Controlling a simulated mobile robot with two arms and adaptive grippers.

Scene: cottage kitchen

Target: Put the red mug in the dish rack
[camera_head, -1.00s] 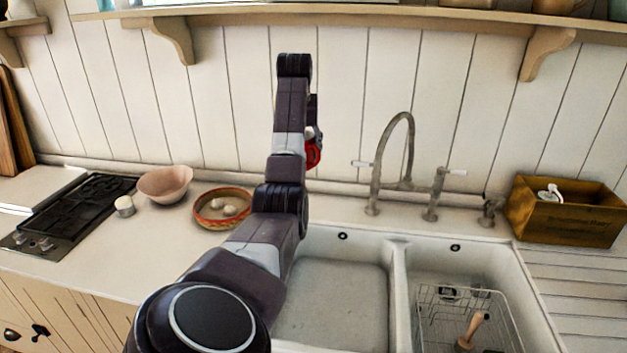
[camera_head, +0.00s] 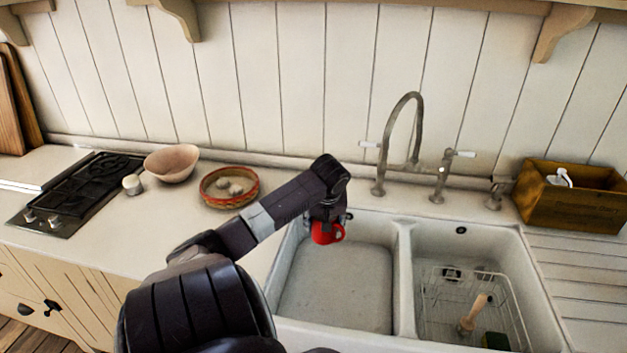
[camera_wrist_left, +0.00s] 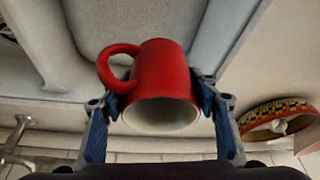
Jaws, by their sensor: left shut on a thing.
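The red mug (camera_head: 323,233) is in my left gripper (camera_head: 327,218), above the back of the left sink basin (camera_head: 340,290). In the left wrist view the red mug (camera_wrist_left: 165,80) sits between both fingers of the left gripper (camera_wrist_left: 160,105), which touch its sides; its white inside and its handle show. The wire dish rack (camera_head: 425,308) stands in the right sink basin, apart from the mug. It holds a wooden-handled brush (camera_head: 474,312) and a green-and-yellow sponge (camera_head: 496,341). My right gripper is not in view.
A curved tap (camera_head: 414,130) rises behind the sink, right of my left gripper. A raised divider (camera_head: 405,280) separates the basins. A wooden box (camera_head: 570,207) stands at the right. A patterned bowl (camera_head: 229,202) and a pink bowl (camera_head: 171,164) are on the left counter.

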